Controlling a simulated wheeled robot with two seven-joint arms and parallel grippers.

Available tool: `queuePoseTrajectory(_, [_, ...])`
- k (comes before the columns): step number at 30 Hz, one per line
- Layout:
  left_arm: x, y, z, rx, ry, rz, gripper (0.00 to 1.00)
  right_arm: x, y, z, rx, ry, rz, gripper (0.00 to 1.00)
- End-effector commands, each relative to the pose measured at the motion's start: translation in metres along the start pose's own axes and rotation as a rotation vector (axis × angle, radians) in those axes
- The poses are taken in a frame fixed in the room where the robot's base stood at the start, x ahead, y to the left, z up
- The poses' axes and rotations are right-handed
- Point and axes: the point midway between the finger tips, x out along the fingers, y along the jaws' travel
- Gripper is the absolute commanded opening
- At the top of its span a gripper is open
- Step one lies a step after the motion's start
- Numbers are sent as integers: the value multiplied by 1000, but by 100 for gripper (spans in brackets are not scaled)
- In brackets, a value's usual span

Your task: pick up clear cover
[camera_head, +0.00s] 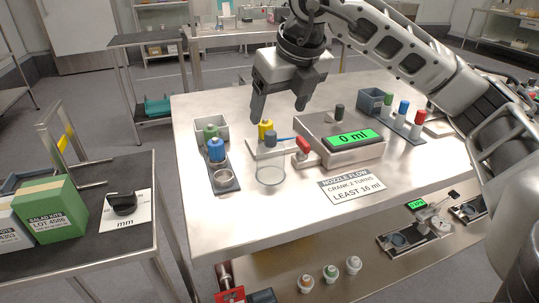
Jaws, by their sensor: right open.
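A clear, round, see-through piece (271,174) stands on the steel table below the nozzle device; it looks like the clear cover, though I cannot tell whether it is a cover or a cup. My right gripper (279,106) comes in from the upper right and points down, open and empty. It appears above and behind the nozzle device and the yellow-capped bottle (266,130), apart from the clear piece. My left gripper is not in view.
The steel table (220,235) is bare at its front left. A display box (340,145) reading 0 ml stands right of the red-handled nozzle (304,146). A dark tray (232,187) holds capped bottles at left. A printed sign (351,188) lies in front.

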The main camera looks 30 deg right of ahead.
Motion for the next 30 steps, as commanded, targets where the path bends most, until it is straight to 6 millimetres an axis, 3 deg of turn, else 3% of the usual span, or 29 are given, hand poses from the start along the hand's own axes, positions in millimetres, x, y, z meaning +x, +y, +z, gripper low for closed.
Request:
queuePoseTrajectory(3, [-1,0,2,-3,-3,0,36,27,0,-1,-1,6,0,75])
queuePoseTrajectory(7, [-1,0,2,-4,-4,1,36,49,0,-1,-1,4,1,75])
queuePoseTrajectory(16, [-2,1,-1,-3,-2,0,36,72,0,-2,-2,3,2,75])
queuePoseTrajectory(24, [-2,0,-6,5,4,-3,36,110,0,-4,-2,3,3,75])
queuePoseTrajectory(30, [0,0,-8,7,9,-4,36,115,0,-4,-3,0,4,75])
